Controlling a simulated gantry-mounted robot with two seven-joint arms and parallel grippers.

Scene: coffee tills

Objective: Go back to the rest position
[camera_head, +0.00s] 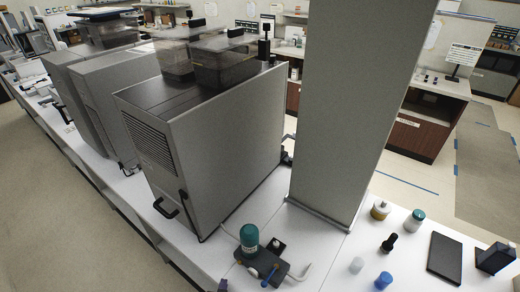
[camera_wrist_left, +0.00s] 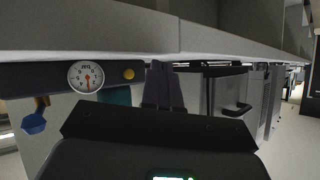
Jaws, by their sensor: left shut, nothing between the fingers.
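My left gripper (camera_head: 222,285) barely shows at the bottom edge of the head view, as a small dark tip beside the counter's front edge. In the left wrist view its two dark fingers (camera_wrist_left: 163,68) are together, with nothing between them. That view appears upside down, with the white counter (camera_wrist_left: 100,35) along the top. A dark device (camera_head: 262,264) with a teal cylinder and a blue handle stands on the counter, to the right of the gripper tip. Its round dial (camera_wrist_left: 86,77) faces the wrist camera. My right gripper is not in view.
A large grey machine (camera_head: 210,150) with a black handle stands left of the device. A tall grey panel (camera_head: 350,110) rises behind it. Small jars, a blue-capped item (camera_head: 383,281) and a black tablet (camera_head: 444,257) stand at right. Open floor (camera_head: 45,190) lies in front of the counter.

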